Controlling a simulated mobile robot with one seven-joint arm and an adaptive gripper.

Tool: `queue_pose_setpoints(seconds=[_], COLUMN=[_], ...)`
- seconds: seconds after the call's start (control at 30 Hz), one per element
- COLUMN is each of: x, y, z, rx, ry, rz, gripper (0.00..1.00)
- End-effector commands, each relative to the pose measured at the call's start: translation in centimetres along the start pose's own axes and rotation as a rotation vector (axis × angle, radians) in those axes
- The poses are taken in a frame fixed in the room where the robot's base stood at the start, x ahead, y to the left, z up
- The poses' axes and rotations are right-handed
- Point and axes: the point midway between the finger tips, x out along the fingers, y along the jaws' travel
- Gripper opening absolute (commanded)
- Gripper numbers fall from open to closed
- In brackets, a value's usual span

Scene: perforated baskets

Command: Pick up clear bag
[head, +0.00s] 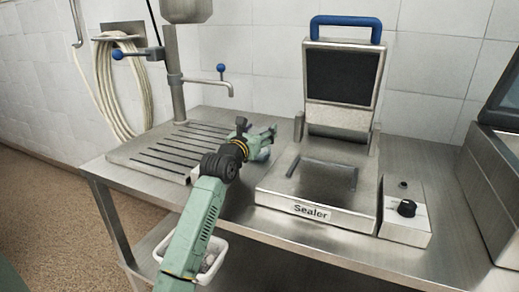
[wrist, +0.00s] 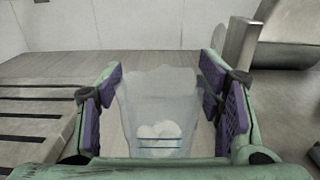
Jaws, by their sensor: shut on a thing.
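The clear bag (wrist: 158,92) stands upright between my fingers in the wrist view. It is see-through, with several white round things (wrist: 158,131) low inside it and blue lines across its lower part. My gripper (wrist: 166,103) has purple pads, one on each side of the bag, and is shut on it. In the head view my gripper (head: 262,134) is over the table between the slotted drain board and the sealer. There the bag is mostly hidden by my gripper and arm; a small pale patch shows below the fingers.
The sealer (head: 279,203) stands right of my gripper with its lid (head: 306,75) raised. A slotted drain board (head: 135,158) and a metal faucet column (head: 174,90) are on the left. A white perforated basket (head: 220,247) is low, beside my arm. A control box (head: 405,222) sits right of the sealer.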

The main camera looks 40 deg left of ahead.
Motion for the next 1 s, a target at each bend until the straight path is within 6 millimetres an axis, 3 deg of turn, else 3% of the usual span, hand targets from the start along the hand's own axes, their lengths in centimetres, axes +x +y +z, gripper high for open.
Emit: queue_pose_setpoints(seconds=[0.2,0.53,1.0], x=[0.0,0.0,0.0], y=[0.0,0.0,0.0], z=[0.0,0.8,9.0], rx=[0.000,0.002,0.003], ry=[0.000,-0.002,-0.001], rz=[0.000,0.000,0.000], gripper=[0.18,0.18,0.18])
